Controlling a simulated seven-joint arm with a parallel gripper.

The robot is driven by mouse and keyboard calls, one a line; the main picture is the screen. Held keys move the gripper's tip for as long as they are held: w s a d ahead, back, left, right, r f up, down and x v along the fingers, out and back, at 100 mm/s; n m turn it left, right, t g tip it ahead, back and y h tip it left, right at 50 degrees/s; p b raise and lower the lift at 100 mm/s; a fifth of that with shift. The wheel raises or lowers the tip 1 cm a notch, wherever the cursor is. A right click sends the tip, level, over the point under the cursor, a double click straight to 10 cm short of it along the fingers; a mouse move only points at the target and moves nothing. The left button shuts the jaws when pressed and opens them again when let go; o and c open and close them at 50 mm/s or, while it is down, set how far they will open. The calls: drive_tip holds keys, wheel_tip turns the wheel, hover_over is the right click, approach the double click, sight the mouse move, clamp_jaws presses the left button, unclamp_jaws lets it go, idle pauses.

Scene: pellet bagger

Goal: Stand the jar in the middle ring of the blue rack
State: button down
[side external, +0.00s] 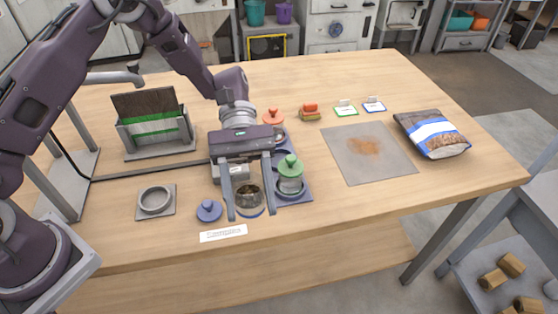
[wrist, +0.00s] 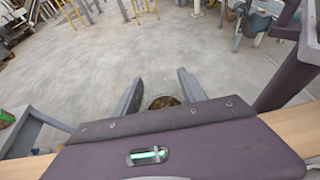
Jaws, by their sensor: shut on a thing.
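An open glass jar (side external: 248,198) with dark brown contents and a blue band near its base is upright between the fingers of my gripper (side external: 249,214). My gripper is shut on it, just left of the blue rack (side external: 304,197). Whether its base touches the table is unclear. In the wrist view the jar's open top (wrist: 163,102) shows between the fingertips (wrist: 160,86). A green-lidded jar (side external: 290,178) stands in the rack's near end, and an orange-lidded jar (side external: 273,118) is at the far end. My gripper hides much of the rack; I cannot make out the middle ring.
A blue lid (side external: 209,211) and a white label strip (side external: 223,233) lie near the table's front. A grey ring holder (side external: 155,200) and a slotted grey stand (side external: 158,135) are left. A stained grey mat (side external: 365,165) and a pellet bag (side external: 432,134) are right.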

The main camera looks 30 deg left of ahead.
drive_tip(key=w+a+r+n+t+h, duration=0.25)
drive_tip(key=w+n+t, duration=0.45)
drive_tip(key=w, duration=0.5)
drive_tip(key=w+a+r+n+t+h, duration=0.1)
drive_tip(key=w+a+r+n+t, duration=0.15)
drive_tip(key=w+n+t, duration=0.7)
drive_tip(key=f, duration=0.4)
drive_tip(key=w+f+m+g, duration=0.1)
drive_tip(key=f, duration=0.4)
drive_tip(key=w+f+m, duration=0.1)
drive_tip(key=f, duration=0.4)
drive_tip(key=shift+a+m+g, duration=0.15)
drive_tip(key=shift+m+g, duration=0.1)
drive_tip(key=shift+f, duration=0.15)
drive_tip(key=shift+f, duration=0.1)
drive_tip(key=c, duration=0.9)
unclamp_jaws()
